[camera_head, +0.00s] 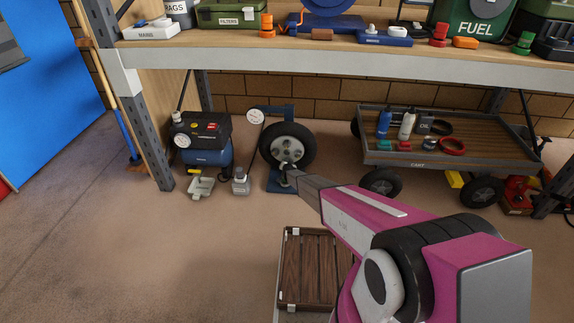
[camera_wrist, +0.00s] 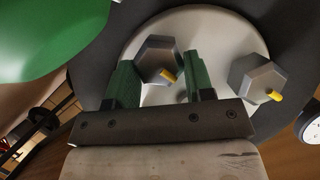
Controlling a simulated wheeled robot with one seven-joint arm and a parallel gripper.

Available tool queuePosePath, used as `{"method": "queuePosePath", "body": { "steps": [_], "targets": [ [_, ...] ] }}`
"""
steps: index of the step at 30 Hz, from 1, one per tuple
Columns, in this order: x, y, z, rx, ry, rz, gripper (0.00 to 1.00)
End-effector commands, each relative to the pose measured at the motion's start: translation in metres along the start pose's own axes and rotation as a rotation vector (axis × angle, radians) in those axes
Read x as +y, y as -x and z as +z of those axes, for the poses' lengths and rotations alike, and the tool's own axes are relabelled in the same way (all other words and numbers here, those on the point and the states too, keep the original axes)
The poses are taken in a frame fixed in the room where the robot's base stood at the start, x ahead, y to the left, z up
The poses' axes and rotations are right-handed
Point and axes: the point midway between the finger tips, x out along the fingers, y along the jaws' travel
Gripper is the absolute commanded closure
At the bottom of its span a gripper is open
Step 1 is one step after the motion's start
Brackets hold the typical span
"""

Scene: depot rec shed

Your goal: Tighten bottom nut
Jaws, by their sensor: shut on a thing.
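A black-tyred wheel (camera_head: 269,148) with a pale hub stands upright on a blue stand under the shelf. In the wrist view, the white hub face (camera_wrist: 205,28) carries two grey hex nuts with yellow marks. My gripper (camera_wrist: 163,82) has its green-padded fingers on either side of one nut (camera_wrist: 154,56), shut on it. The second nut (camera_wrist: 252,80) is to the right, apart from the fingers. In the head view, my gripper (camera_head: 288,172) reaches the lower part of the hub, and my arm's end hides the nut it holds.
A wooden crate (camera_head: 290,270) lies on the floor in front of the wheel. A compressor (camera_head: 208,150) stands left of it, and a cart (camera_head: 400,160) with bottles stands to the right. The loaded shelf edge (camera_head: 340,62) runs above. The floor at left is clear.

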Motion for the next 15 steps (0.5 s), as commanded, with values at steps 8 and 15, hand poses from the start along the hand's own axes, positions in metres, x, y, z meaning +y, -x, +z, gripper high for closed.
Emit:
{"method": "queuePosePath", "body": {
  "steps": [8,15],
  "targets": [
    [0.0027,0.0,-0.0001,0.003,-0.115,-0.047,0.75],
    [0.0037,-0.0002,0.0005,0.001,-0.221,-0.091,0.75]
  ]
}}
